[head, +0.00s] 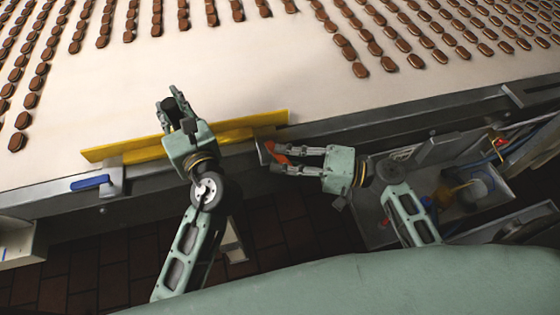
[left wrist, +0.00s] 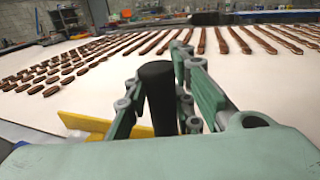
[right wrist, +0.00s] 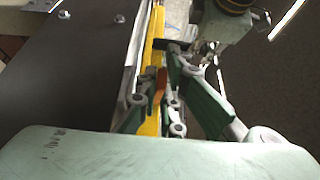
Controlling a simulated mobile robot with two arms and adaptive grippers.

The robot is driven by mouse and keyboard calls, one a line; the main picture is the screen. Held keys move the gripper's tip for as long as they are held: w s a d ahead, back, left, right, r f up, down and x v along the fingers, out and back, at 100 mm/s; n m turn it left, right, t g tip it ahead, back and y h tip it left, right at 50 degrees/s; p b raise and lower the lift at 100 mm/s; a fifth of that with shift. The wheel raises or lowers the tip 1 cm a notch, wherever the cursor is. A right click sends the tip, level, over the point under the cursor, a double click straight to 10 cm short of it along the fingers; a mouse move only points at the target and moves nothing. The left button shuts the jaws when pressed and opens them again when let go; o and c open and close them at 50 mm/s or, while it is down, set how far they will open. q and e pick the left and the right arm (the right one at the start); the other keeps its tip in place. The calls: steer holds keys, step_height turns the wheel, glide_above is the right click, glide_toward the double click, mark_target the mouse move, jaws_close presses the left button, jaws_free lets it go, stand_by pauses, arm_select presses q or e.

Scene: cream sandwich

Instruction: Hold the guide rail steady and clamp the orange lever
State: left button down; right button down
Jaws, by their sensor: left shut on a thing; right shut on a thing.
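The yellow guide rail (head: 110,152) lies along the near edge of the white conveyor and also shows in the right wrist view (right wrist: 154,45). My left gripper (head: 173,100) reaches over the rail and is shut on a black cylindrical grip (left wrist: 157,95), upright between its fingers in the left wrist view. Whether that grip joins the rail is hidden. The orange lever (head: 281,149) is at the rail's right end, on the conveyor's side. My right gripper (head: 270,157) is shut on the orange lever, which shows between its fingers in the right wrist view (right wrist: 161,84).
A blue lever (head: 89,183) sits on a metal bracket at the left. Rows of brown sandwich biscuits (head: 360,69) lie on the conveyor (head: 255,70). Open metal drawers with tools (head: 470,190) stand at the right. Dark tiled floor (head: 285,230) lies below the conveyor edge.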

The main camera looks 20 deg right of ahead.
steer(key=shift+w+d+f+n+g+y, duration=0.1)
steer(key=shift+d+n+g+y, duration=0.15)
steer(key=shift+n+g, duration=0.3)
steer(key=shift+w+d+n+g+y, duration=0.15)
steer(key=shift+n+g+y, duration=0.15)
steer(key=shift+g, duration=0.45)
steer(key=shift+s, duration=0.1)
steer(key=c, duration=1.9)
jaws_free()
steer(key=shift+d, duration=0.15)
steer(key=v, duration=1.2)
steer(key=shift+c, duration=0.5)
